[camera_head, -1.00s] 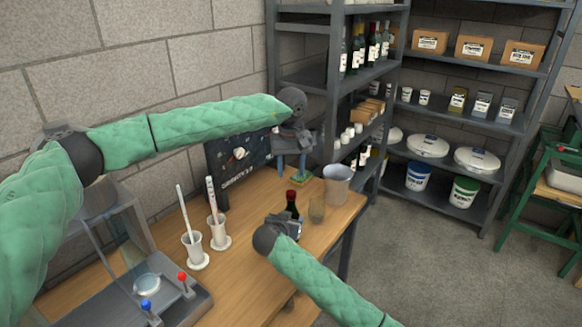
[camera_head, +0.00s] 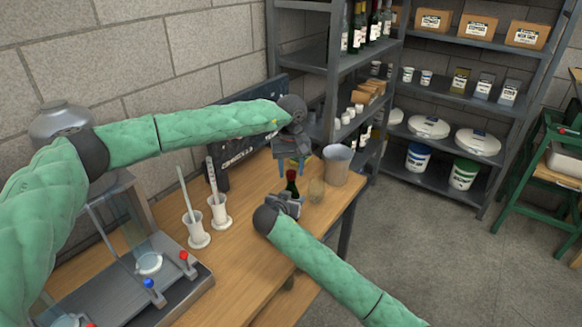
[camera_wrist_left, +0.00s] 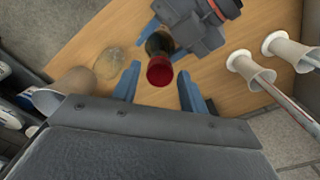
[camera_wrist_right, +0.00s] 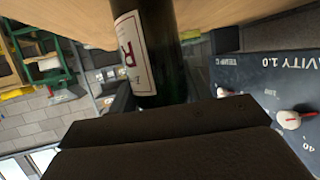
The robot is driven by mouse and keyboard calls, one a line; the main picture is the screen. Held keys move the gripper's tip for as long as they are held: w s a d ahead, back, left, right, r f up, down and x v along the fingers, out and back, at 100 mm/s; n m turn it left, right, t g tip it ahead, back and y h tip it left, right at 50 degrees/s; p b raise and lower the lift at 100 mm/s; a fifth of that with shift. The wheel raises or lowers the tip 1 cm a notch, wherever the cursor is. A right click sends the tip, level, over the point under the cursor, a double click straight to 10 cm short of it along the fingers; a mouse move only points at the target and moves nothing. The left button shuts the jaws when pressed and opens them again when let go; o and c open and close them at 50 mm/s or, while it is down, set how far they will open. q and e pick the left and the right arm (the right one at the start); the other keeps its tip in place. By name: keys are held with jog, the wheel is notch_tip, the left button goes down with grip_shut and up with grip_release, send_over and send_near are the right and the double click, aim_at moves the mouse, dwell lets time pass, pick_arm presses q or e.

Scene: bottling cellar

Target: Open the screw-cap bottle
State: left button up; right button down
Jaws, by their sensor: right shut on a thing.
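The dark green bottle (camera_head: 292,187) has a red cap and appears upright; its base is hidden behind my right gripper. My right gripper (camera_head: 290,203) is shut around the bottle's body, and its wrist view shows the dark glass and white label (camera_wrist_right: 136,52) close up. My left gripper (camera_head: 291,165) points down from above, just over the cap. In the left wrist view the red cap (camera_wrist_left: 159,71) lies between the two blue fingers, which are open with a gap on both sides. I see no finger touching the cap.
A grey jug (camera_head: 337,166) and a small amber glass (camera_head: 316,190) stand right of the bottle. Two white cylinder stands (camera_head: 198,232) (camera_head: 221,213) are on the left. A dark board (camera_head: 238,147) stands behind.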

pick_arm(q)
grip_shut()
jog(key=n, duration=1)
jog(key=shift+n, duration=0.4)
jog(key=n, duration=0.7)
jog(key=shift+d, duration=0.1)
jog(key=n, duration=0.6)
jog(key=shift+r, duration=0.1)
jog(key=shift+o, duration=1.2)
grip_release()
jog(key=shift+r, duration=0.1)
